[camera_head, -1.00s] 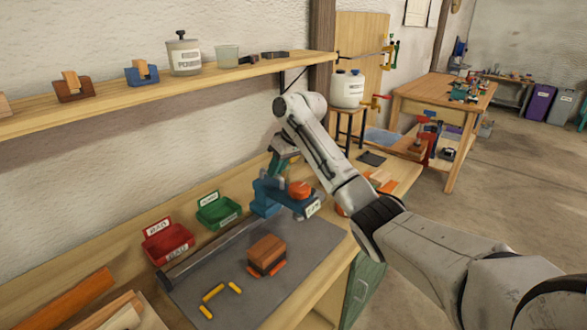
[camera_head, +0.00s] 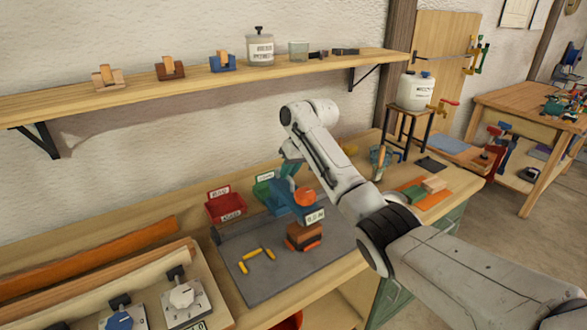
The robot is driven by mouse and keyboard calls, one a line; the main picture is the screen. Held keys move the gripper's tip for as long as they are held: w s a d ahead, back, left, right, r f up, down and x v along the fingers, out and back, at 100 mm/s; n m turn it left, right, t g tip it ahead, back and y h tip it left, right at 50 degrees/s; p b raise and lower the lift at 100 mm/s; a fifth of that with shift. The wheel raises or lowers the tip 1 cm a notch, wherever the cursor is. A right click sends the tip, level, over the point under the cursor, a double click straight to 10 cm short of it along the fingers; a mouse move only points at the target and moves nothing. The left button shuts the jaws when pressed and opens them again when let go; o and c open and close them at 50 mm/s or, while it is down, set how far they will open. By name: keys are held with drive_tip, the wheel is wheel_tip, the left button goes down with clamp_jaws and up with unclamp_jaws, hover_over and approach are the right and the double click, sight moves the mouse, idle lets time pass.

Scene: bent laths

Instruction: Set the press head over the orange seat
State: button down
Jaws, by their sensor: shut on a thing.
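The press head (camera_head: 281,203) is a blue body with a round orange knob (camera_head: 305,196) and a white label on its front. My gripper (camera_head: 289,172) comes down at its back and is shut on it; the fingers are mostly hidden by my arm and the blue body. The orange seat (camera_head: 312,245) lies on the grey mat, with a brown wooden block (camera_head: 305,231) on it. The press head appears just above and behind the block in the picture; the gap between them is hard to judge.
A red bin (camera_head: 226,208) and a green bin (camera_head: 263,190) stand behind the grey mat (camera_head: 285,280). Yellow pieces (camera_head: 252,254) lie on the mat. Switch boxes (camera_head: 184,300) and long boards (camera_head: 90,260) are at the left. A shelf (camera_head: 130,95) runs above.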

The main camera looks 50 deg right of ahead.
drive_tip(key=c, duration=1.1)
unclamp_jaws()
drive_tip(key=b+v, duration=0.1)
drive_tip(key=v, duration=0.9)
drive_tip(key=shift+s+d+r+b, duration=0.1)
drive_tip(key=shift+r+b, duration=0.3)
